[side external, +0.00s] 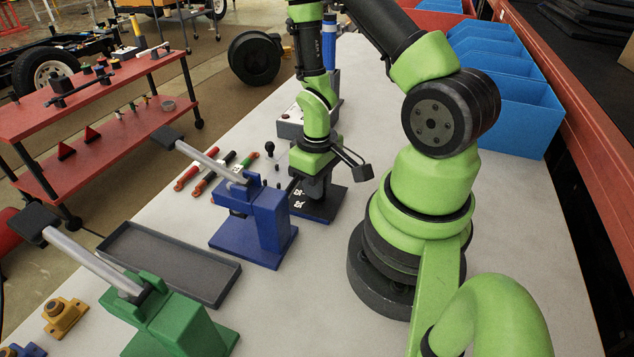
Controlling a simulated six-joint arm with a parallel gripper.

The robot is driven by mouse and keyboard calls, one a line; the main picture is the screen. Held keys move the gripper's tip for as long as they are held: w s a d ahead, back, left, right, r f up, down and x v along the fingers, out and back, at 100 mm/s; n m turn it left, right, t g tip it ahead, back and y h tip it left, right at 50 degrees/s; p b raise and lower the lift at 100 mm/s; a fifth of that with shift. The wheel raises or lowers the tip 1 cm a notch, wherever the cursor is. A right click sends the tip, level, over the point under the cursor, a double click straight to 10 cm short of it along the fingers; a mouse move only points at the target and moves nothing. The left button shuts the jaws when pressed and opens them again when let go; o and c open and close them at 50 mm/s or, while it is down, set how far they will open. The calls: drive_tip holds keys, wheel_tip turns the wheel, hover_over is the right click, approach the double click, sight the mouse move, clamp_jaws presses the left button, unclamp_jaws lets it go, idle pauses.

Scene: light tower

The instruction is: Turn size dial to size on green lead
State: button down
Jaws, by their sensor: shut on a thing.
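White size markings (299,199) show on the block's near side. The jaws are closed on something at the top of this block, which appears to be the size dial. The dial is mostly hidden by my gripper, so its setting cannot be read. Size print on the green lead is too small to read.
The blue lever press (264,222) stands close to my gripper on the left. A dark empty tray (168,262) and a green lever press (180,315) are nearer. A grey box (291,124) stands behind; blue bins (505,90) line the right edge.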

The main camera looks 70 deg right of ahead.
drive_tip(key=shift+n, duration=1.2)
drive_tip(key=c, duration=1.1)
unclamp_jaws()
wheel_tip(320, 180, up, 10)
